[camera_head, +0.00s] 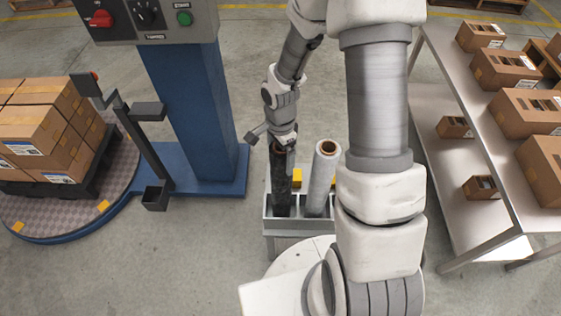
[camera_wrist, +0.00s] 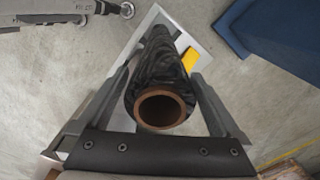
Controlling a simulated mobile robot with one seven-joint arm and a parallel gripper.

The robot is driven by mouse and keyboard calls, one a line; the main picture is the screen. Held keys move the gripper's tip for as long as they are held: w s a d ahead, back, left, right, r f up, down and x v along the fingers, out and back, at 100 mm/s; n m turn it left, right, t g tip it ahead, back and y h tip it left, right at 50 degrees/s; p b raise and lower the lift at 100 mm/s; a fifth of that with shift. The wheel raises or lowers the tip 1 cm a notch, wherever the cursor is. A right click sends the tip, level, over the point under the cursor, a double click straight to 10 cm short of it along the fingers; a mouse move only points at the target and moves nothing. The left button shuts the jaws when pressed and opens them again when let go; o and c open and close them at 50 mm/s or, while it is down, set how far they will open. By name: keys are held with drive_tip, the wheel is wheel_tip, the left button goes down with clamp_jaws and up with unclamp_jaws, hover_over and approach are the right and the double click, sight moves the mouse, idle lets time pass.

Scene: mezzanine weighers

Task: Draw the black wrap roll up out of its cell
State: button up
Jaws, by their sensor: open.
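The black wrap roll (camera_head: 281,185) stands upright in the left cell of a grey rack (camera_head: 300,226). My gripper (camera_head: 284,148) is over the top of this roll. In the wrist view the black roll (camera_wrist: 163,72) runs away from the camera, with its brown hollow core facing me. The open fingers of my gripper (camera_wrist: 161,80) lie on either side of the roll. Light gaps seem to show between fingers and wrap, but I cannot tell whether either finger touches it. The roll's lower end is hidden in its cell.
A pale wrap roll (camera_head: 321,180) stands in the cell to the right, close to the black one. A blue machine column (camera_head: 195,115) and a pallet of cartons (camera_head: 40,125) are at left. A metal shelf table (camera_head: 475,110) with boxes is at right.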

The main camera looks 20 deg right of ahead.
drive_tip(key=shift+f, duration=1.35)
drive_tip(key=shift+c, duration=0.3)
clamp_jaws()
drive_tip(key=shift+r+p, duration=4.3)
drive_tip(key=shift+r, duration=2.3)
drive_tip(key=shift+w, duration=0.1)
